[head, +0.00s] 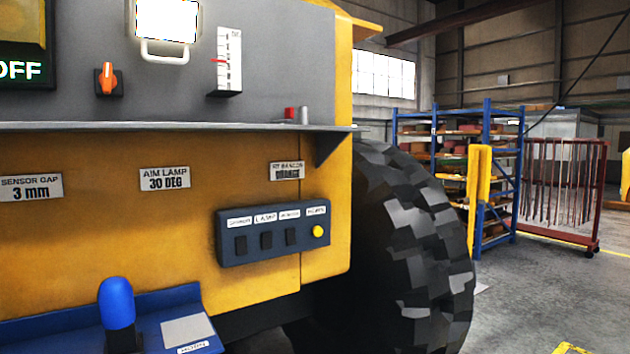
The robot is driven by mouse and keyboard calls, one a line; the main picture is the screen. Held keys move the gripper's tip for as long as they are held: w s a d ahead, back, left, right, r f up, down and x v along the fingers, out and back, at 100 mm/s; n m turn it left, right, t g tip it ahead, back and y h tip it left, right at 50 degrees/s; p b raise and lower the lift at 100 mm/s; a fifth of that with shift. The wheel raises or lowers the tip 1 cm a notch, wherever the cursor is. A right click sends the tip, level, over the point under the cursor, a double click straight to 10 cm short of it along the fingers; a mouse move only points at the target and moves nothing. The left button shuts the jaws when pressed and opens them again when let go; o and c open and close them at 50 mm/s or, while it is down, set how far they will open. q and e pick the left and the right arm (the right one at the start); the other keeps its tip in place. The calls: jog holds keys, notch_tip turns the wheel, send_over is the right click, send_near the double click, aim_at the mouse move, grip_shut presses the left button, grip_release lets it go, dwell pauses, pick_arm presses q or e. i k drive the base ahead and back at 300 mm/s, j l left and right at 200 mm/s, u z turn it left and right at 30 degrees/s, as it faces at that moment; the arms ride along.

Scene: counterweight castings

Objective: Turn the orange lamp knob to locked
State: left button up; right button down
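An orange knob (108,77) on a dark square base is mounted on the grey panel (180,95) at the upper left. Its orange pointer stands close to upright; no locked mark is readable beside it. A brightly lit lamp (166,20) in a white frame sits to its upper right, cut by the top edge. Neither gripper shows in the head view.
A grey shelf (190,127) juts out below the panel, bearing a red and a grey cylinder near its right end. A switch box (272,232), a blue-knobbed lever (117,302) and a blue ledge are lower. A large tyre (405,250) stands at right.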

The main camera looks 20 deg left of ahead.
aim_at(108, 81)
jog(key=j+u, duration=0.1)
jog(key=u, duration=0.25)
jog(key=j+u, duration=0.1)
jog(key=u, duration=0.3)
jog(key=j+u, duration=0.15)
jog(key=u, duration=0.2)
jog(key=k, duration=0.05)
